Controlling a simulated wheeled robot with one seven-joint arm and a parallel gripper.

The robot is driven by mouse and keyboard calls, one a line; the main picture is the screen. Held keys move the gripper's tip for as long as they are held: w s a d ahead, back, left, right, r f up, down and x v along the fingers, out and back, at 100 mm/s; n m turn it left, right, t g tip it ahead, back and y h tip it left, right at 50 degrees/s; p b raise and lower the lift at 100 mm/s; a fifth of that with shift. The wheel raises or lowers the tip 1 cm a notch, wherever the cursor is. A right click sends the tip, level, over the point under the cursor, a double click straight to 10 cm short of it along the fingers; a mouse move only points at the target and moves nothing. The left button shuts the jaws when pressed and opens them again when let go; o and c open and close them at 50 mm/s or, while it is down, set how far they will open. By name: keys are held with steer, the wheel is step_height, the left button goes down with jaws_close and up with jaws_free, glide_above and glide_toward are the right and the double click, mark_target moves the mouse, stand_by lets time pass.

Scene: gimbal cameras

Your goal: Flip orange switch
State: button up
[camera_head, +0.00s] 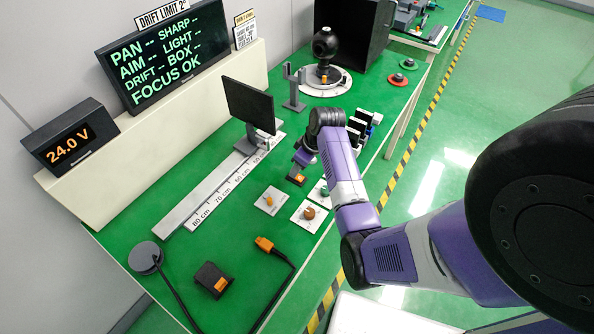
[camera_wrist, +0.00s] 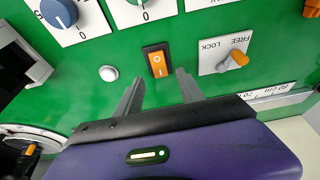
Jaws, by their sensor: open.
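The orange switch (camera_wrist: 158,60) is a rocker in a black housing on the green bench top, between the fingers' tips in the wrist view. Its face carries a round mark. In the head view the orange switch (camera_head: 299,178) shows just below my gripper (camera_head: 303,158), partly covered by it. My gripper (camera_wrist: 158,88) is open, its two grey fingers apart, with nothing between them that it grips. The fingertips appear a little short of the switch in the wrist view; I cannot tell their height above it.
A FREE/LOCK plate with an orange lever (camera_wrist: 237,58) lies right of the switch in the wrist view, and a round white button (camera_wrist: 108,73) lies left. A blue knob (camera_wrist: 60,12) is at upper left. A black screen (camera_head: 248,104) stands on the ruler rail (camera_head: 208,192).

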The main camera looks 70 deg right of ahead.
mark_target(302, 179)
steer(key=shift+v, duration=1.85)
steer(key=w+d+r+m+t+h, duration=0.3)
steer(key=w+d+r+h, duration=0.1)
steer(key=d+r+h, duration=0.2)
steer(key=s+a+r+n+t+h+b, duration=0.1)
steer(key=a+r+t, duration=0.15)
steer(key=a, duration=0.65)
steer(key=a+r+t+h+b, duration=0.1)
steer(key=a+r+t+b, duration=0.15)
steer(key=a, duration=0.65)
steer(key=s+a+n+t+y+b, duration=0.1)
steer(key=s+a+y, duration=0.3)
steer(key=s+a, duration=0.5)
steer(key=s+a+r+n+t+y+b, duration=0.1)
steer(key=s+a+n+t+y+b, duration=0.1)
steer(key=s+a, duration=0.7)
steer(key=a+n+y, duration=0.1)
steer(key=a+y, duration=0.1)
steer(key=a, duration=0.6)
steer(key=shift+s+a+r+n+y, duration=0.25)
steer(key=shift+s+a+n+y, duration=0.1)
steer(key=shift+n+y, duration=0.05)
